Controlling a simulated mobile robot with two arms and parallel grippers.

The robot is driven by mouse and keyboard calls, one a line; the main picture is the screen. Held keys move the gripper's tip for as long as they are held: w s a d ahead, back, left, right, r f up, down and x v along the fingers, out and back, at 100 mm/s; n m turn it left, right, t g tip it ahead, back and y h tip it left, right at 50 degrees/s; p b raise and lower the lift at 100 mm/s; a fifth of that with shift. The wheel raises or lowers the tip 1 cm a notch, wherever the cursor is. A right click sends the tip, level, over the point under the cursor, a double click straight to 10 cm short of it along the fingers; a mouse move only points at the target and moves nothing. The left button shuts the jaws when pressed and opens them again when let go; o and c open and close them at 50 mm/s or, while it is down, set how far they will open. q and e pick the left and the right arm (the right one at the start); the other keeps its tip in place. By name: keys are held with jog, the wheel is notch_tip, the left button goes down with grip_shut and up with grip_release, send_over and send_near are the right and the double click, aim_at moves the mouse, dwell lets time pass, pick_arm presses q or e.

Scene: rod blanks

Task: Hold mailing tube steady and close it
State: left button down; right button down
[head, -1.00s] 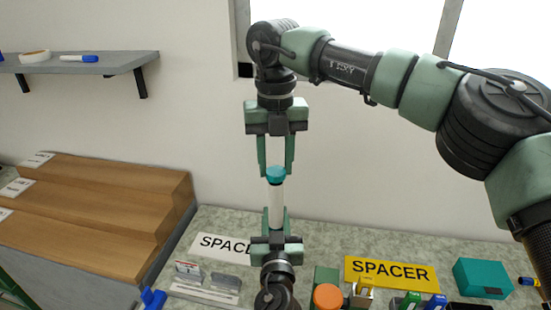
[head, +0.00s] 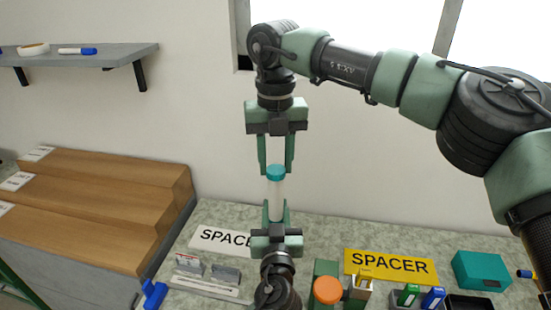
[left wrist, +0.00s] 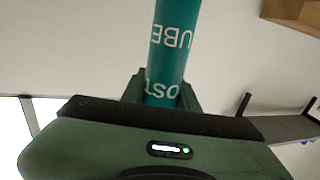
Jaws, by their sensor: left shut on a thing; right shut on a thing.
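In the left wrist view the tube (left wrist: 168,50) is teal with white lettering.
On the table (head: 320,232) are a white label (head: 222,240), a yellow SPACER label (head: 390,266), a teal box (head: 482,271), an orange round cap (head: 327,290) and small coloured items. Wooden steps (head: 100,205) and a wall shelf (head: 90,60) lie left. Space around the tube is clear.

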jog(key=shift+f, duration=0.3)
jog(key=m, duration=0.5)
jog(key=shift+d+m, duration=0.15)
jog(key=shift+m, duration=0.25)
jog(key=m, duration=0.7)
jog(key=shift+s+d, duration=0.1)
jog(key=m, duration=0.7)
jog(key=shift+s+m, duration=0.1)
jog(key=shift+m, duration=0.2)
jog(key=m, duration=0.5)
jog(key=shift+s+m, duration=0.15)
jog(key=shift+m, duration=0.15)
jog(key=c, duration=0.9)
grip_release()
jog(key=shift+c, duration=0.2)
